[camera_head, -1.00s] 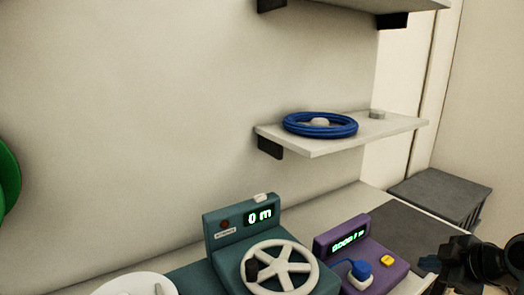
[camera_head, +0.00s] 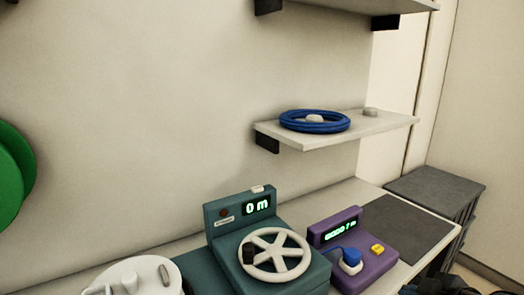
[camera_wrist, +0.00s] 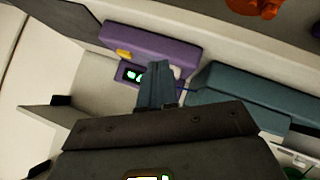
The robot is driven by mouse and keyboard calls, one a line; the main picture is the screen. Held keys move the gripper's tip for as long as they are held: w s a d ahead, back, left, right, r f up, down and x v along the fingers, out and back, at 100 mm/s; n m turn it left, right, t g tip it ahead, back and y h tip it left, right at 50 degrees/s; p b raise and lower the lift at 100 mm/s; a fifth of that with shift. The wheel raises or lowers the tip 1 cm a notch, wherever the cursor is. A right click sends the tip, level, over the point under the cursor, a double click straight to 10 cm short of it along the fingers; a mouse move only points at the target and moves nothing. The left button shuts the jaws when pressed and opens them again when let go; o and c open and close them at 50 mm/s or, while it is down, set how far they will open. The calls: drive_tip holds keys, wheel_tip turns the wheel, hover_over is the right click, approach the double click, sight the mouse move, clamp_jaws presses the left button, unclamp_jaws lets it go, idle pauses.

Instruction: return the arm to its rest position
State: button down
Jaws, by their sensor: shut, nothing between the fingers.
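My gripper (camera_wrist: 156,70) shows in the wrist view as blue-grey fingers closed together, with nothing between them. Beyond the fingertips in that view are a purple device (camera_wrist: 150,47) with a yellow button and a teal device (camera_wrist: 255,105). How far the fingertips are from them is hard to tell. In the head view, dark parts of my arm (camera_head: 445,286) show only at the bottom right edge, right of the purple device (camera_head: 352,250). Most of my arm is hidden below the frame.
The teal device (camera_head: 225,232) has a white handwheel (camera_head: 275,254) and reads "0 m". A blue coil (camera_head: 315,121) lies on the wall shelf (camera_head: 375,132). A dark mat (camera_head: 408,222) is bare. A dark grey stand (camera_head: 435,186) is at right, a green reel (camera_head: 12,165) at left.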

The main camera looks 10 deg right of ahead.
drive_tip(key=s+a+f+m+t+h, duration=0.1)
drive_tip(key=s+a+f+m, duration=0.2)
drive_tip(key=s+a, duration=0.35)
drive_tip(key=s+a+f+m+t, duration=0.1)
drive_tip(key=s+a+f+m, duration=0.15)
drive_tip(key=s+a, duration=0.45)
drive_tip(key=s+a+r+t, duration=0.1)
drive_tip(key=s+r, duration=0.2)
drive_tip(key=s, duration=0.4)
drive_tip(key=s+a+r+m+t, duration=0.1)
drive_tip(key=s+r, duration=0.3)
drive_tip(key=s, duration=0.3)
drive_tip(key=s+a+r+y, duration=0.1)
drive_tip(key=s+r, duration=0.2)
drive_tip(key=s, duration=0.3)
drive_tip(key=shift+s+a+r+m+t, duration=0.25)
drive_tip(key=shift+s+r+m+t, duration=0.1)
drive_tip(key=shift+s+r+t, duration=0.05)
